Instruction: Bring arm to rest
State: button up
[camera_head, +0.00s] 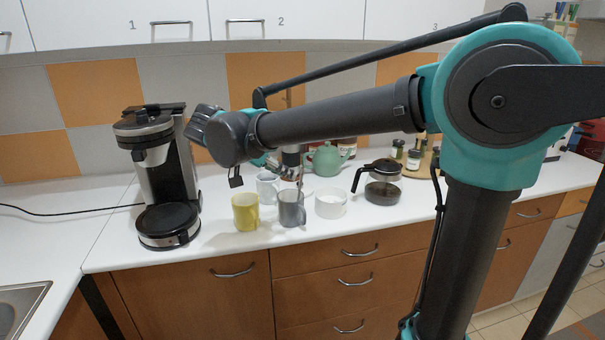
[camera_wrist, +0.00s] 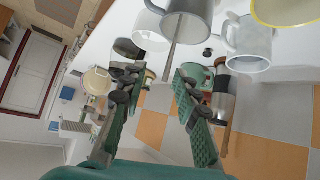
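My arm crosses the head view from the right and reaches over the white counter (camera_head: 105,235). Its dark wrist end hangs above the mugs, left of the middle.
A yellow mug (camera_head: 245,212), a pale mug (camera_head: 267,187) and a white bowl (camera_head: 331,204) stand near the grey mug. A coffee maker (camera_head: 166,180) is at left, a glass pot (camera_head: 383,187) and green teapot (camera_head: 327,160) at right. The counter's front left is clear.

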jog(key=s+d+f+n+g+y, duration=0.2)
jog(key=d+f+n+g+y, duration=0.15)
jog(key=d+f, duration=1.2)
jog(key=s+d+f+n+y, duration=0.3)
jog(key=s+d+f+n, duration=0.1)
jog(key=s+d+f, duration=0.7)
jog(key=shift+s+d+f+t, duration=0.15)
jog(key=shift+s+d+t, duration=0.2)
jog(key=shift+t, duration=0.1)
jog(key=shift+y, duration=0.25)
